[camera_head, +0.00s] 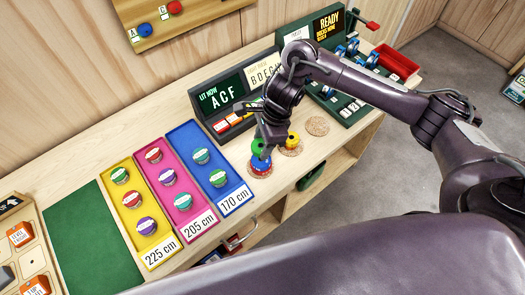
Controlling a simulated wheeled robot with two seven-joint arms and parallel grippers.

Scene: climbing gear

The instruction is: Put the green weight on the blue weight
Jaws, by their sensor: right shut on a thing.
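My right gripper (262,147) points down at the right end of the table and is shut on the green weight (257,144). The gripper hides part of the green weight. I cannot tell whether the green weight touches the stack. My left gripper is not in view.
A yellow weight (293,140) stands on a cork disc (291,152) beside the gripper; another cork disc (318,126) is bare. The blue mat (184,135), with several coloured holds, lies to the left. Dark green display boxes (233,96) stand behind.

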